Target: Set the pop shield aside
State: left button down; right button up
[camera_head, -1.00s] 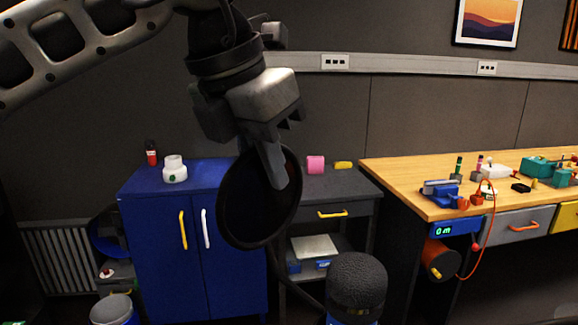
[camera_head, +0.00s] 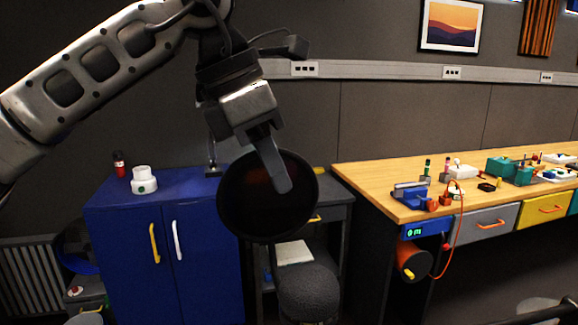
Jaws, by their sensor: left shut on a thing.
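The pop shield (camera_head: 245,207) is a dark round disc in the middle of the head view. My left gripper (camera_head: 278,180) is shut on its upper part, with a grey finger lying across the disc's face. Below it is the rounded grey foam top of a microphone (camera_head: 308,292). The disc's lower edge comes close to the microphone in the picture; I cannot tell if they touch. My right gripper is not in view.
A blue cabinet (camera_head: 195,262) with a white jar (camera_head: 144,180) and a red bottle (camera_head: 118,164) on top stands at left. A wooden workbench (camera_head: 370,178) with several small devices is at right. A grey drawer unit (camera_head: 340,205) stands between them, partly hidden.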

pick_arm(q)
jog(key=shift+r, duration=0.1)
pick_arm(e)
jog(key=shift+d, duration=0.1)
pick_arm(q)
jog(key=c, duration=1.5)
grip_release()
jog(key=shift+d, duration=0.1)
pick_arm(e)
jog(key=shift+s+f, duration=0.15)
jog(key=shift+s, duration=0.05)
pick_arm(q)
jog(key=p+v, duration=0.1)
jog(key=v, duration=1.5)
jog(key=shift+d, duration=0.1)
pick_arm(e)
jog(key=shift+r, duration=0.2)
